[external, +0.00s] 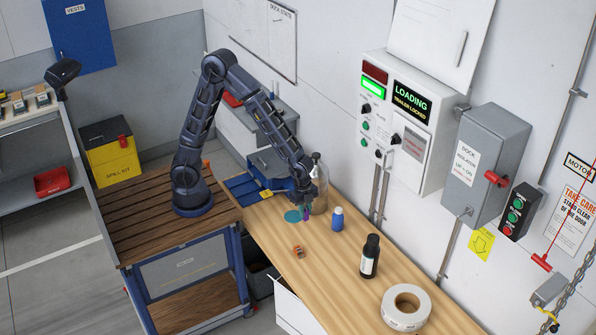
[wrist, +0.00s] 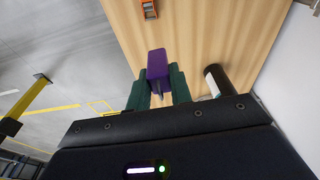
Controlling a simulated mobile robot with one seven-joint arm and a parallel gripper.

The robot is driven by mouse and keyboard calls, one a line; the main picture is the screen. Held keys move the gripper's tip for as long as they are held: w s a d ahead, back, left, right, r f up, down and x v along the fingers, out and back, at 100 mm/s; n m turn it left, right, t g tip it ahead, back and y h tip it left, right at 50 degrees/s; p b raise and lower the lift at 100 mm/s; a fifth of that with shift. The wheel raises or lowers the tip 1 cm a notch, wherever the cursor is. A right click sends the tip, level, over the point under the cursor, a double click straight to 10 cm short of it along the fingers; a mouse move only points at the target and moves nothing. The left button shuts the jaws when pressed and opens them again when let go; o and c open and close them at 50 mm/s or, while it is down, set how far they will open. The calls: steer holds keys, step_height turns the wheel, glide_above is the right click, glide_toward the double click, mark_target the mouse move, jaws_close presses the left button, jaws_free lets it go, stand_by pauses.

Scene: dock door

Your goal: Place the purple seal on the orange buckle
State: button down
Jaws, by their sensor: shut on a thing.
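My gripper (external: 302,206) is low over the far end of the wooden bench, beside a teal round patch. It is shut on the purple seal (wrist: 157,64), which sticks out between the two green fingers in the wrist view. In the external view the seal (external: 307,217) is a small purple piece under the gripper, just above or at the bench top; I cannot tell which. The orange buckle (external: 298,252) lies on the bench nearer the camera, apart from the gripper. The buckle also shows at the top of the wrist view (wrist: 149,9).
A blue bottle (external: 337,219), a dark bottle (external: 369,257) and a roll of white tape (external: 406,307) stand along the bench (external: 345,290). A clear bottle (external: 319,186) stands close behind my gripper. The bench around the buckle is clear.

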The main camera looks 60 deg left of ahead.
steer(key=s+a, duration=0.2)
glide_above(300, 251)
steer(key=f, duration=1.9)
steer(key=shift+a+f, duration=0.35)
steer(key=shift+f, duration=0.15)
steer(key=c, duration=1.3)
jaws_free()
steer(key=shift+o, duration=0.2)
